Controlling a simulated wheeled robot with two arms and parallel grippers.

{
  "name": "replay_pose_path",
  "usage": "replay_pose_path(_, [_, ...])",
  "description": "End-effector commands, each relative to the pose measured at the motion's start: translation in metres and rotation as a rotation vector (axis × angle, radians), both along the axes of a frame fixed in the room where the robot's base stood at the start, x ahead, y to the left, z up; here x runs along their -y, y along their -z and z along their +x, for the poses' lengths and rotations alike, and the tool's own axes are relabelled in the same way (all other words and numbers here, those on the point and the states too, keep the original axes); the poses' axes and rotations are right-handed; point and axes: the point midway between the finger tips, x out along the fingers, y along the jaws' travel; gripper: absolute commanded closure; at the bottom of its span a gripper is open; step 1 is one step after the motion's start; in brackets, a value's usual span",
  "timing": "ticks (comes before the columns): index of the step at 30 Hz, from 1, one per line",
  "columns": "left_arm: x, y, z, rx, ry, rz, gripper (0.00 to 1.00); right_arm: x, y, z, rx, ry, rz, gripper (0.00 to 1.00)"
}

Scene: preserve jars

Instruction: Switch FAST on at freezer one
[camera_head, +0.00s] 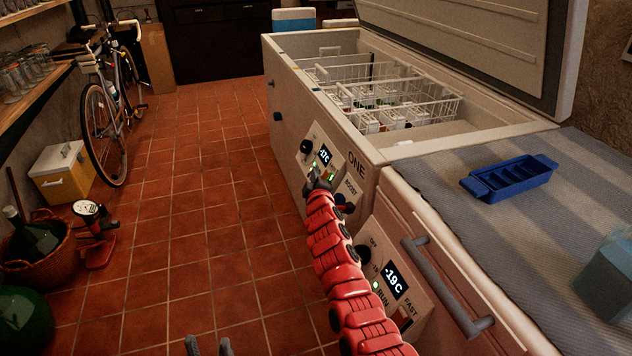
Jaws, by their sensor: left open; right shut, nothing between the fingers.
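Freezer one (290,130) is the white chest freezer marked ONE, with its lid up. Its front control panel (338,160) has a dark knob, a display (324,154) that seems to read -17C, and a label that looks like BOOST. My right gripper (319,179) is shut and empty at the panel's lower part, just below the display. Small green glints show by its fingertips; contact is unclear. It hides part of the panel, and I cannot make out a FAST switch or its state there. My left gripper (208,346) is open and empty at the bottom edge.
A nearer freezer has its own panel (393,285) reading -19C, with RUN and FAST labels, and a handle (447,288). A blue tray (508,178) lies on its striped cover. Wire baskets (385,95) sit inside freezer one.

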Motion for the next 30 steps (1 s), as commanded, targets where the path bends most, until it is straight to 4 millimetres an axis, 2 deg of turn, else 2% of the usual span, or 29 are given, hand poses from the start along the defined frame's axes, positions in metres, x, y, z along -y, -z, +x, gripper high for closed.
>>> replay_pose_path(1, [0.0, -0.015, 0.0, 0.0, 0.0, 0.0, 0.5, 0.004, -0.006, -0.008, -0.004, 0.004, 0.004, 1.0])
replay_pose_path(6, [0.0, -0.037, 0.0, 0.0, 0.0, 0.0, 0.5, 0.006, -0.011, -0.034, -0.001, 0.004, 0.007, 1.0])
replay_pose_path(15, [0.0, -0.061, 0.0, 0.0, 0.0, 0.0, 0.5, 0.009, -0.012, -0.069, -0.002, 0.002, 0.003, 1.0])
replay_pose_path(21, [0.0, -0.064, 0.0, 0.0, 0.0, 0.0, 0.5, 0.01, -0.013, -0.077, 0.003, 0.003, 0.0, 1.0])
replay_pose_path(30, [0.0, -0.063, 0.0, 0.0, 0.0, 0.0, 0.5, 0.01, -0.012, -0.077, 0.002, 0.002, 0.0, 1.0])
